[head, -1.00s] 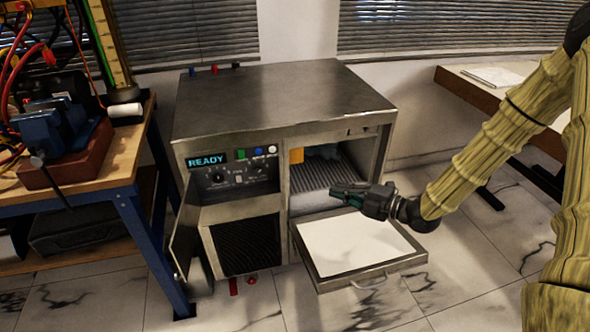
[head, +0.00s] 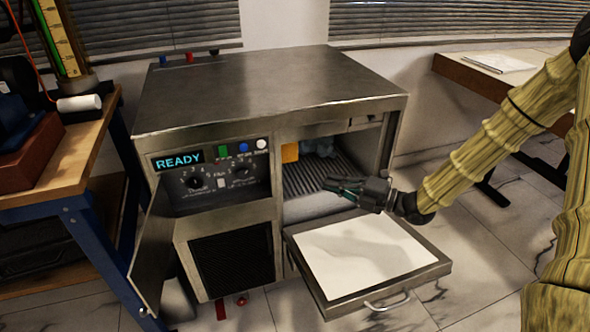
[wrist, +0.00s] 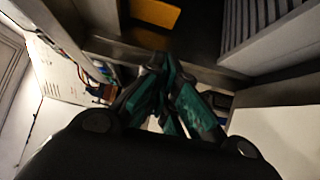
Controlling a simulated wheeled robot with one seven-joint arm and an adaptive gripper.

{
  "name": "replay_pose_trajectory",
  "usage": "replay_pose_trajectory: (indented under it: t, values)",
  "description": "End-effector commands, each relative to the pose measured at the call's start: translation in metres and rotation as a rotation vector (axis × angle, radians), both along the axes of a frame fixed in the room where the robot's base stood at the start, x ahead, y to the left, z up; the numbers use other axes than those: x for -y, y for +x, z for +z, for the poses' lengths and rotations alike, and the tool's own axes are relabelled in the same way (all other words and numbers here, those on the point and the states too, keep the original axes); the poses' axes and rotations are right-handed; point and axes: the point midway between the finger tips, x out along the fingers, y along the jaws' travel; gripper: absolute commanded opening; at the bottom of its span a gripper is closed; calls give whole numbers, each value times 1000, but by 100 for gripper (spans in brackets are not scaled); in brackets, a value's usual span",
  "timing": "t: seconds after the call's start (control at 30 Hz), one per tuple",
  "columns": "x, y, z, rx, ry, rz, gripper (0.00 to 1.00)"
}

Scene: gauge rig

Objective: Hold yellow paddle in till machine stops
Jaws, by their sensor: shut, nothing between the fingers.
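The machine is a steel cabinet (head: 270,95) with a lit "READY" display (head: 178,160). The yellow paddle (head: 290,152) sits at the upper left of its open right bay. It also shows at the top of the wrist view (wrist: 157,13). My gripper (head: 328,185) is at the mouth of the bay, above the pulled-out drawer, and points left into it. Its fingers are shut and empty, and they also show in the wrist view (wrist: 168,65). The gripper is apart from the paddle, below and to its right in the head view.
The drawer (head: 436,268) with a white top juts out below my gripper. An open door (head: 152,245) stands at the machine's left front. A blue-legged workbench (head: 85,235) is at the left, a table (head: 500,82) at the right. Several buttons (head: 241,147) line the panel.

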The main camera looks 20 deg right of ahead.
Motion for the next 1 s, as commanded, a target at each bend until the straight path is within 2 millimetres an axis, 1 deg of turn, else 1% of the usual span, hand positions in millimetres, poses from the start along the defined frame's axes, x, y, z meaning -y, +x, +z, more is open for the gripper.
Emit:
replay_pose_trajectory:
  t: [0.33,0.47,0.67,1.0]
  values:
    - [-3,1,0,-1,-1,3,0]
    - [-7,6,-1,-1,-1,2,0]
    - [-26,24,-3,-1,-1,1,0]
    - [-67,62,-3,-1,-1,1,0]
